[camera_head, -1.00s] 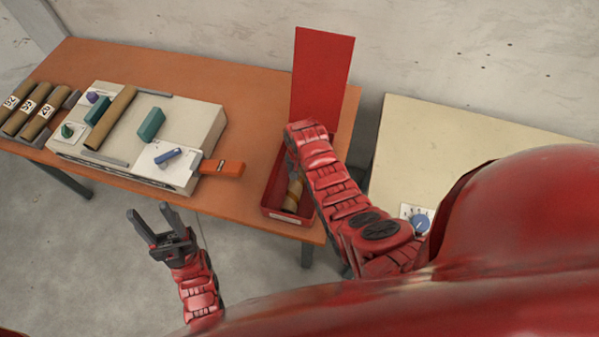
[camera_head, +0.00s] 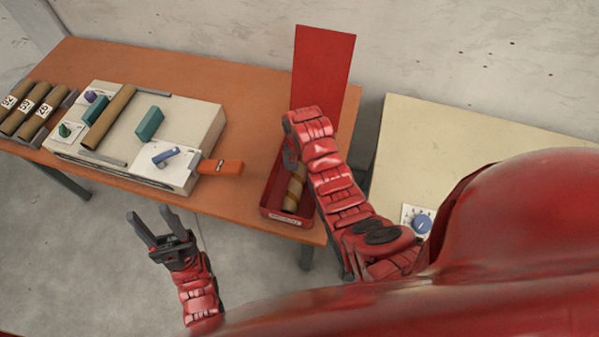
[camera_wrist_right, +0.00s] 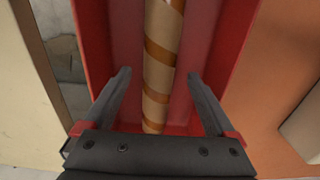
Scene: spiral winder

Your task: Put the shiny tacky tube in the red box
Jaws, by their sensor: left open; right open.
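A tube with tan and shiny brown spiral bands (camera_head: 295,188) lies lengthwise in the red box (camera_head: 274,211) on the orange table. In the right wrist view the tube (camera_wrist_right: 160,65) rests inside the red box (camera_wrist_right: 96,50), between the fingers and apart from both. My right gripper (camera_wrist_right: 160,80) is open and empty above the box. In the head view it is mostly hidden by its own arm. My left gripper (camera_head: 152,217) is open and empty in front of the table, over the floor.
A red lid panel (camera_head: 322,70) stands upright behind the box. A white winder machine (camera_head: 190,140) with knobs and a plain tube (camera_head: 108,117) is left of it. Several numbered tubes (camera_head: 24,108) lie at the far left. A beige table (camera_head: 450,140) stands at right.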

